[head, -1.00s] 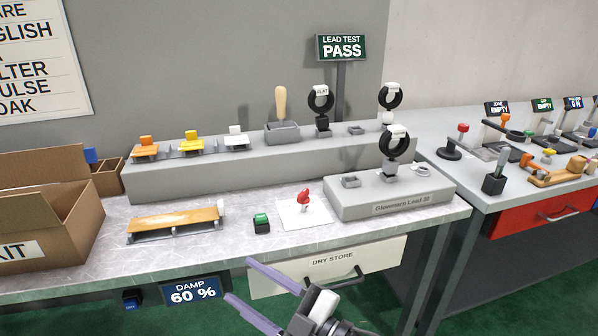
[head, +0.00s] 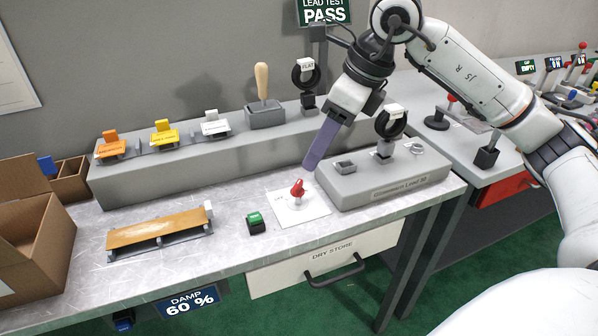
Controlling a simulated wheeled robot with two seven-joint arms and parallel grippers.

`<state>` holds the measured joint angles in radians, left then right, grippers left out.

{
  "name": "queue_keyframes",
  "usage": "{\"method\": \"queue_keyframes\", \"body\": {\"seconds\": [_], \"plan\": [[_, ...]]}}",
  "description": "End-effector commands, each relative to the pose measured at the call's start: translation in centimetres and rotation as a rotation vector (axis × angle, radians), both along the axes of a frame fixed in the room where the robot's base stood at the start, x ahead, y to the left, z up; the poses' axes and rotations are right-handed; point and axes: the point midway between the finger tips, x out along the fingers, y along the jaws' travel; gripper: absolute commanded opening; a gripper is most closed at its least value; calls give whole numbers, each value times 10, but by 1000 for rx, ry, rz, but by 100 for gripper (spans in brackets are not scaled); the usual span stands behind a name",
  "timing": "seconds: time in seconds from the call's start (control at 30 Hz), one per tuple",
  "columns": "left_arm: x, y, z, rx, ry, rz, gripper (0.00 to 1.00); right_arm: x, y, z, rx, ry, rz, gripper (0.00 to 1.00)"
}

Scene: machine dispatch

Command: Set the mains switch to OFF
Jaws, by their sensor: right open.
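No label reading "mains" can be made out. A small red-handled part (head: 297,188) stands on a white plate (head: 315,208) on the near bench; the print on the plate is too small to read. My right gripper (head: 310,163) points down just above and to the right of the red part, apart from it in the picture. Its purple fingers overlap in this view and it holds nothing visible. A dark block with a green top (head: 255,222) sits left of the plate. My left gripper is not in view.
A grey block (head: 390,187) with a black ring gauge (head: 391,122) stands close right of the gripper. A raised shelf (head: 185,173) with colored clips runs behind. A wooden-topped bar (head: 160,230) and a cardboard box (head: 30,240) are left. Small signs and levers stand at far right.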

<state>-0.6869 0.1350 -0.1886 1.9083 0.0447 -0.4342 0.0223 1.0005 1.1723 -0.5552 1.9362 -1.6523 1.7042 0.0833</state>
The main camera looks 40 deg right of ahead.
Motion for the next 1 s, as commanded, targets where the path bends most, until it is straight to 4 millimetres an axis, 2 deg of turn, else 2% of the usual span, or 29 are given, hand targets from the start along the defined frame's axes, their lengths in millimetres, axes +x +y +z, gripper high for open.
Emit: {"method": "queue_keyframes", "body": {"seconds": [0.3, 0.5, 0.87, 0.9, 1.0], "plan": [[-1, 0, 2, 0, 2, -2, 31, 18, 14, -56, 5, 6, 3, 48], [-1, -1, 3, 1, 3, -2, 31, 27, 19, -78, 7, 2, 5, 48], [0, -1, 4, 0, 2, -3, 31, 30, 20, -85, 6, 0, 4, 48], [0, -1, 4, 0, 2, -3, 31, 30, 20, -85, 6, 0, 4, 47], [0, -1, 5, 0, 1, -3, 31, 30, 20, -85, 6, 0, 4, 30]]}}
